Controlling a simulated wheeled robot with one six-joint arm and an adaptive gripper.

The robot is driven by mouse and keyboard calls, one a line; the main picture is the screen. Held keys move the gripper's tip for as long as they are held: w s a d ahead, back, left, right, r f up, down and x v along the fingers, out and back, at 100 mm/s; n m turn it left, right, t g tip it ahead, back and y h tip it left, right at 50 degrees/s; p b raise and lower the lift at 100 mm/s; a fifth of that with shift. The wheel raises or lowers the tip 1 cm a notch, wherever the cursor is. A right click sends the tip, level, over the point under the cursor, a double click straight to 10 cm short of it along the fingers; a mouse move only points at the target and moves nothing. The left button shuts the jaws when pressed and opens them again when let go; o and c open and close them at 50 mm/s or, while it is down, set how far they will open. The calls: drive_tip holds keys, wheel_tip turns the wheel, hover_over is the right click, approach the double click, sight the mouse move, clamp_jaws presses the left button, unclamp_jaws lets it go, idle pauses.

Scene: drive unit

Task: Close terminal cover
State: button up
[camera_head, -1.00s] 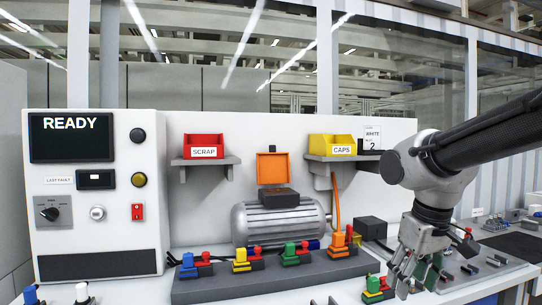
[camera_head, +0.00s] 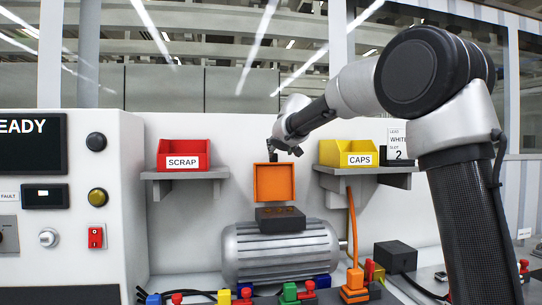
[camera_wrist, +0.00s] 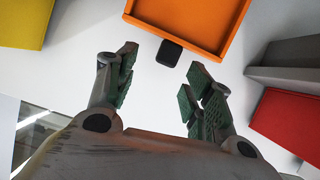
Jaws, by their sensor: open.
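The orange terminal cover (camera_head: 274,184) stands open and upright above the dark terminal box (camera_head: 281,219) on the grey motor (camera_head: 282,251). In the wrist view the cover (camera_wrist: 190,18) fills the top middle, with a small dark tab (camera_wrist: 171,52) at its edge. My gripper (camera_head: 273,155) is at the top edge of the cover in the head view. In the wrist view my gripper (camera_wrist: 160,78) has its green-padded fingers spread apart with nothing between them. The tab lies just beyond the fingertips, roughly in line with the gap. I cannot tell whether any finger touches it.
A red SCRAP bin (camera_head: 183,155) on a shelf stands left of the cover, and a yellow CAPS bin (camera_head: 348,153) on a shelf stands right. An orange cable (camera_head: 352,225) rises right of the motor. Coloured connectors (camera_head: 290,292) stand in front. A white panel is behind.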

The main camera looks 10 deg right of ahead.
drive_tip(key=shift+m, duration=0.5)
drive_tip(key=x, duration=0.5)
drive_tip(key=a+x, duration=0.1)
drive_tip(key=x, duration=0.1)
drive_tip(key=shift+w, duration=0.45)
clamp_jaws()
